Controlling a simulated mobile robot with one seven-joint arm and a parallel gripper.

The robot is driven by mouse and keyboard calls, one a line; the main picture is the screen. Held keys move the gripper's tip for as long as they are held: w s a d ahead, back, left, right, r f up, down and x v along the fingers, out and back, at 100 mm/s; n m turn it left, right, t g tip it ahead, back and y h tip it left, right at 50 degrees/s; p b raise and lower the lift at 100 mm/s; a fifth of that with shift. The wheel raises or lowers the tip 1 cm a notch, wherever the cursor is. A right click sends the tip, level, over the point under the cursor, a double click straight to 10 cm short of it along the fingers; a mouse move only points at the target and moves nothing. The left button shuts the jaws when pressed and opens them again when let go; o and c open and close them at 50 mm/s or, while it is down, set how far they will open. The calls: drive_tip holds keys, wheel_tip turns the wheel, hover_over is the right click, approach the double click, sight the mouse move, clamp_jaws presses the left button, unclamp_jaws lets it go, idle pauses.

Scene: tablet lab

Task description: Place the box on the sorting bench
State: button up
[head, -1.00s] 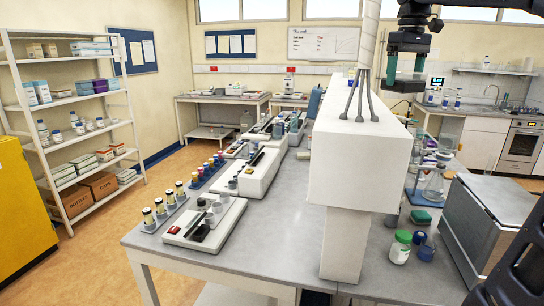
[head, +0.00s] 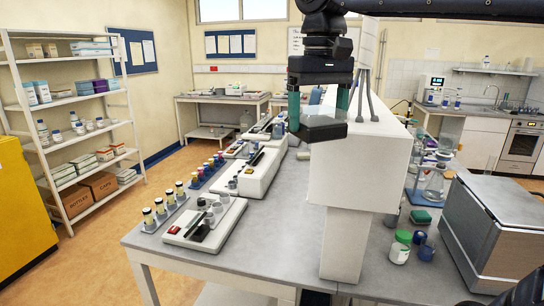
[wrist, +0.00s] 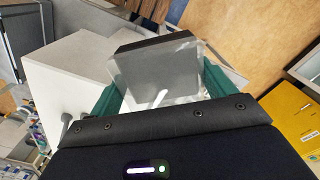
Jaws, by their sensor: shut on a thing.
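My gripper (head: 319,108) hangs at the upper middle of the head view, in front of the tall white block. Its green fingers are shut on a small dark grey box (head: 322,130), held in the air. In the wrist view the box (wrist: 158,66) sits between the green fingers, with a dark edge and a paler grey face. A long grey-topped bench (head: 276,220) with devices and vials runs below; no label shows whether it is the sorting bench.
The tall white block (head: 350,190) stands on the bench close behind my gripper. A grey metal unit (head: 495,230), jars (head: 401,247) and glassware stand right of it. Open floor (head: 110,235) lies left, before shelves (head: 75,110) and a yellow cabinet (head: 25,215).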

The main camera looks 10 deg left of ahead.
drive_tip(key=shift+m, duration=0.5)
drive_tip(key=a+f, duration=0.1)
drive_tip(key=a, duration=0.1)
drive_tip(key=s+a+f, duration=0.1)
drive_tip(key=f, duration=0.1)
drive_tip(key=shift+s+a+f, duration=0.1)
drive_tip(key=shift+a+f, duration=0.15)
drive_tip(key=shift+a, duration=0.15)
drive_tip(key=w+a+f+m, duration=0.3)
drive_tip(key=w+a+f, duration=0.6)
drive_tip(key=f, duration=0.4)
drive_tip(key=w+a+f+m, duration=0.4)
drive_tip(key=w+a+f, duration=0.6)
drive_tip(key=f, duration=0.3)
wheel_tip(320, 180, down, 20)
drive_tip(key=shift+f, duration=0.1)
drive_tip(key=shift+f, duration=0.15)
drive_tip(key=o, duration=0.7)
drive_tip(key=shift+s, duration=0.1)
drive_tip(key=shift+o, duration=1)
wheel_tip(320, 180, up, 12)
